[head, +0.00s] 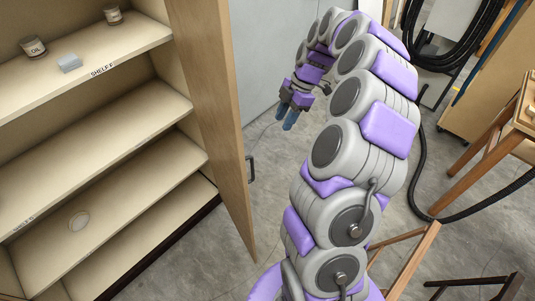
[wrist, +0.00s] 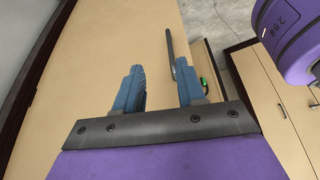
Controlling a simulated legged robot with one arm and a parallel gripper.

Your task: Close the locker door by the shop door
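The locker door (head: 212,110) is a tan wooden panel standing open at the right side of the shelved locker (head: 105,150) in the head view. Its dark bar handle (head: 251,168) is on the panel's right-hand face. My gripper (head: 287,119) hangs to the right of the door, with its blue fingers pointing down. In the wrist view, a tan panel (wrist: 115,35), apparently the door, fills the middle, and the handle (wrist: 170,50) shows just beyond the right finger. My gripper (wrist: 158,88) has its fingers apart with nothing visibly held. Contact with the handle cannot be told.
A grey panel (head: 262,50) stands behind my arm. A wooden stool (head: 490,150) and a black hose (head: 420,165) are at right. Grey floor (head: 190,260) is clear below the door.

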